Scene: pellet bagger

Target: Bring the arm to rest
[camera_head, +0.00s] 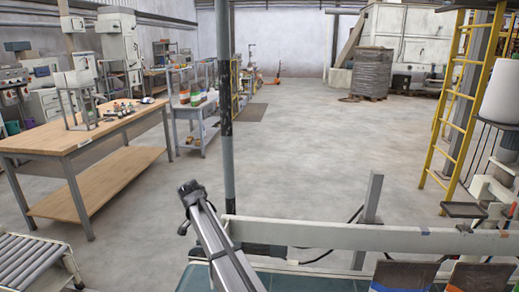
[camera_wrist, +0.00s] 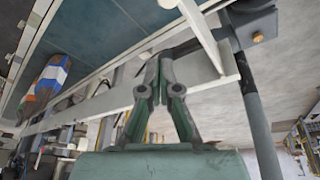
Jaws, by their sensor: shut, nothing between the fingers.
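My gripper (camera_wrist: 160,70) shows in the wrist view, with its two dark green-grey fingers drawn together at the tips. Nothing is held between them. The fingers stand out in front of a pale rail (camera_wrist: 112,103) that crosses the picture; I cannot tell how much space lies between them. I cannot make out my gripper in the head view.
In the head view, a pale rail (camera_head: 340,236) crosses the front beside a dark belt, with printed bags (camera_head: 403,276) at lower right. A grey post (camera_head: 226,120) stands behind. A wooden workbench (camera_head: 50,141) is left, a yellow ladder (camera_head: 462,100) right. Open floor lies between.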

